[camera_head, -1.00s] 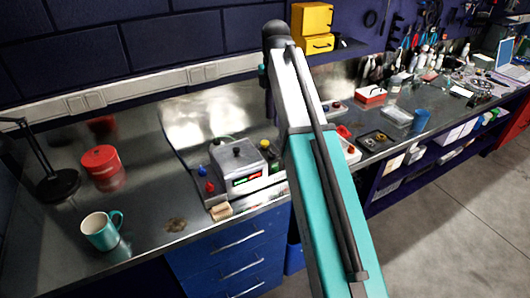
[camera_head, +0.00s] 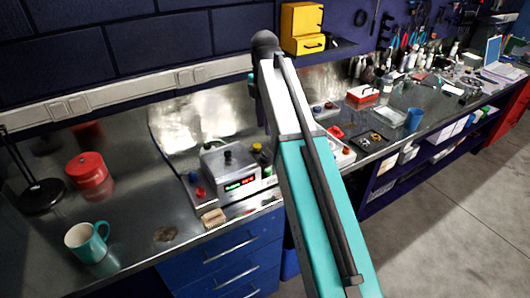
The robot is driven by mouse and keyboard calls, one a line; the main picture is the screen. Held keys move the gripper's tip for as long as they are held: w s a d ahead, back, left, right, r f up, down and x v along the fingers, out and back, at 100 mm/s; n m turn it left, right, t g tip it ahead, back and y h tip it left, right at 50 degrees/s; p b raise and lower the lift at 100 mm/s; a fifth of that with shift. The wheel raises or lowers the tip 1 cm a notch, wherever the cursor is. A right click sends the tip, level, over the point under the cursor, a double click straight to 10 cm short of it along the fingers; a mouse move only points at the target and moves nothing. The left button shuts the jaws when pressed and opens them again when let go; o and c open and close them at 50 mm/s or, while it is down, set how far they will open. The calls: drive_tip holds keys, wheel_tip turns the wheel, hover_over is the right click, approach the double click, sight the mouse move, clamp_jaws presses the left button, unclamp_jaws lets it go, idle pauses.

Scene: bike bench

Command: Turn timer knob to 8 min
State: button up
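A light grey box device (camera_head: 231,172) stands on the metal bench, left of my arm. It has a dark knob (camera_head: 228,157) on top and a small display (camera_head: 240,184) with green and red digits, too small to read. A yellow knob (camera_head: 257,148) is at its right back, and a blue knob (camera_head: 193,177) and a red knob (camera_head: 201,192) are at its left. I cannot tell which is the timer knob or where it points. My arm rises in front of the bench and bends down beyond its elbow; my gripper is not visible.
A teal mug (camera_head: 88,243), a red tin (camera_head: 88,170) and a black lamp (camera_head: 40,195) stand to the left. A small wooden block (camera_head: 213,217) lies before the device. A blue cup (camera_head: 414,119) stands right.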

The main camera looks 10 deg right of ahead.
sight(265, 158)
drive_tip(key=shift+f+p, duration=1.65)
drive_tip(key=shift+f, duration=4.65)
